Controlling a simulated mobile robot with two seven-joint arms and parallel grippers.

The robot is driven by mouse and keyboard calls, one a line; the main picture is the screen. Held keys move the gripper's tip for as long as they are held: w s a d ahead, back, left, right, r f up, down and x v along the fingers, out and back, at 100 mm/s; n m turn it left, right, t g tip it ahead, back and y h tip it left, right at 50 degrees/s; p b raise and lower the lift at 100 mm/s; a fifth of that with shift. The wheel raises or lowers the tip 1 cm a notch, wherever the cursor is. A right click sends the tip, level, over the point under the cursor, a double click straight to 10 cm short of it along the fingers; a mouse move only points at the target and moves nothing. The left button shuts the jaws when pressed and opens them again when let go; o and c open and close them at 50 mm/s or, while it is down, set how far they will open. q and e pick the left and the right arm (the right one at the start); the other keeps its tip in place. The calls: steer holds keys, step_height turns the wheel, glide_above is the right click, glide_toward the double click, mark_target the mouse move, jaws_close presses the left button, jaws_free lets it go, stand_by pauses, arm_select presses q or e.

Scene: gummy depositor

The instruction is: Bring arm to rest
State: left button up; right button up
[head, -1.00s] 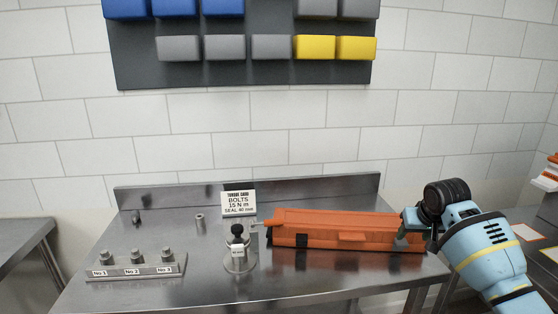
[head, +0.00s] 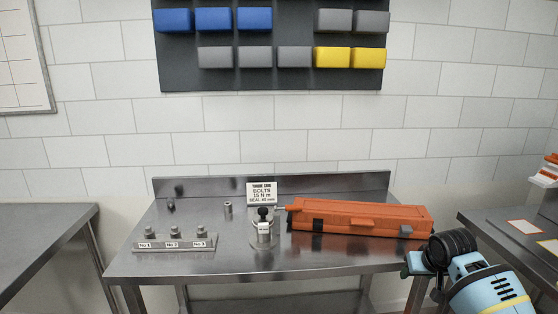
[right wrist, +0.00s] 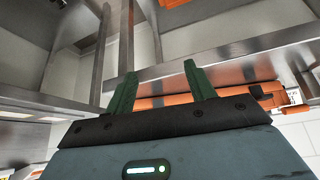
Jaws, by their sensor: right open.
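My right arm enters the head view from the lower right. My right gripper (head: 412,266) is at the table's front right corner, in front of the orange case's right end. In the right wrist view its two green fingers (right wrist: 160,92) are apart with nothing between them. The orange case (head: 360,218) lies shut on the steel table (head: 200,262); it also shows beyond the fingers in the right wrist view (right wrist: 175,100). My left gripper is in neither view.
A rack (head: 172,243) with several labelled bolts stands at the table's left. A black-topped fixture (head: 264,228) and a sign card (head: 262,191) stand in the middle. Another steel table (head: 40,240) is at left; a side table (head: 500,225) is at right. Bins hang on the wall.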

steer(key=s+a+f+n+y, duration=0.1)
steer(key=s+a+f, duration=0.35)
steer(key=f, duration=0.25)
steer(key=s+a+f+n+t, duration=0.1)
steer(key=s+a+f, duration=0.2)
steer(key=s+f, duration=0.35)
steer(key=s+a+f+y, duration=0.1)
steer(key=s+a+f, duration=0.2)
steer(key=s+f, duration=0.3)
steer(key=s+a+f+t, duration=0.1)
steer(key=s+a+f, duration=0.1)
steer(key=s, duration=1)
steer(key=s+a+f+n+t, duration=0.1)
steer(key=s+a+f, duration=0.1)
steer(key=s, duration=1)
steer(key=shift+a, duration=0.75)
steer(key=shift+f, duration=0.1)
